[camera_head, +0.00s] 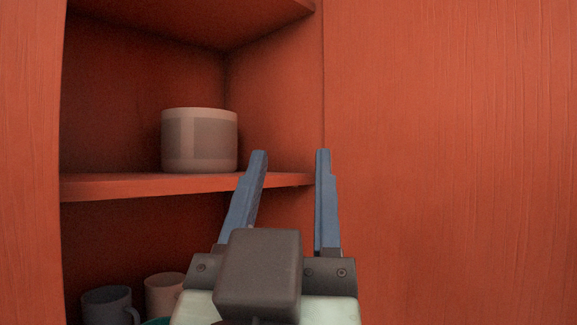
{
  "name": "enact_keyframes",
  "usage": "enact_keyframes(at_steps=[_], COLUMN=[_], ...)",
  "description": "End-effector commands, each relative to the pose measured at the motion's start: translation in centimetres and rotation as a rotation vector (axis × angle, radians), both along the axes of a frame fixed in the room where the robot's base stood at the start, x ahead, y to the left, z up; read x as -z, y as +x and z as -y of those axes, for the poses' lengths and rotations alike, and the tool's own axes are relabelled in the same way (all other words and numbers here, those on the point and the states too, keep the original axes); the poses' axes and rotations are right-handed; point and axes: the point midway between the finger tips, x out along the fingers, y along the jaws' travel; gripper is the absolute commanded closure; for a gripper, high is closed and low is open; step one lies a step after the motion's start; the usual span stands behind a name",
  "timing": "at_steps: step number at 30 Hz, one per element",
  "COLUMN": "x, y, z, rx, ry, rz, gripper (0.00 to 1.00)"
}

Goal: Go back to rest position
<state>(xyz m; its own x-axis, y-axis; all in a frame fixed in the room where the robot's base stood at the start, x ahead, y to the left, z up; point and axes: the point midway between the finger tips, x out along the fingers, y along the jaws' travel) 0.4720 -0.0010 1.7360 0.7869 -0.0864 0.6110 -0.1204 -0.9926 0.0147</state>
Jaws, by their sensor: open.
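My gripper (291,155) is open and empty in the head camera view, its two blue-grey fingers pointing up and forward near the middle of the picture. A pale canister (199,141) with a wide grey-brown band stands upright on the middle shelf (120,187) of a red wooden cabinet. The canister is to the left of my fingertips, with a visible gap between them. The left finger overlaps the shelf's front edge in the picture; I cannot tell how far apart they are in depth.
A dark mug (106,305) and a pinkish cup (163,295) stand in the lower compartment, partly cut off or hidden. Part of a teal thing shows at the bottom edge. A flat red panel (450,160) fills the right side. The shelf left of the canister is bare.

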Motion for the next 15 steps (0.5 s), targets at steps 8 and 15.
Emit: enact_keyframes(at_steps=[8,15], x=[-0.7,-0.8], y=[-3.3,-3.4], z=[0.2,0.2], rx=[-0.099,-0.102], ry=[-0.001,0.001], rz=[0.151,0.154], gripper=[0.51,0.51])
